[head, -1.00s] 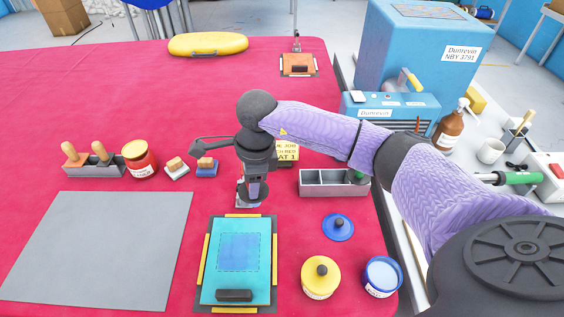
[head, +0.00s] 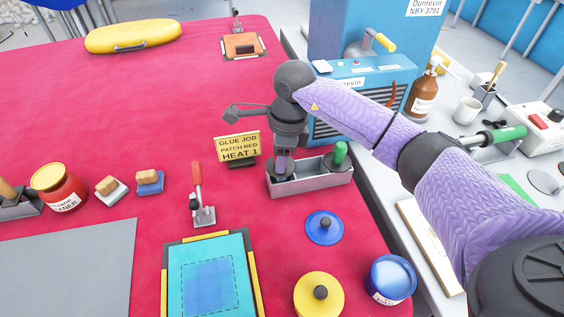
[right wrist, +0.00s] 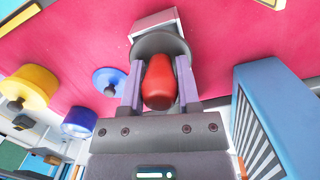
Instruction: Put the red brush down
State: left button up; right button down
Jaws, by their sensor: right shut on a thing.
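The red brush (right wrist: 160,82) shows its red handle in the right wrist view, upright between the fingers of my right gripper (right wrist: 160,88). A dark round part lies just past the handle. In the head view my right gripper (head: 282,166) is over the left compartment of the grey two-part tray (head: 312,183), which also shows in the wrist view (right wrist: 154,20). The gripper hides the brush in the head view, and I cannot tell whether the brush touches the tray floor. My left gripper is not in view.
A green-handled tool (head: 340,154) stands in the tray's right compartment. A yellow sign (head: 238,146) and a red-handled clamp (head: 197,180) stand to the left. A blue lid (head: 324,228) lies in front. The blue machine (head: 350,95) is close behind.

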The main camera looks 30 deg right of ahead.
jog(key=shift+f, duration=0.65)
jog(key=shift+r, duration=0.1)
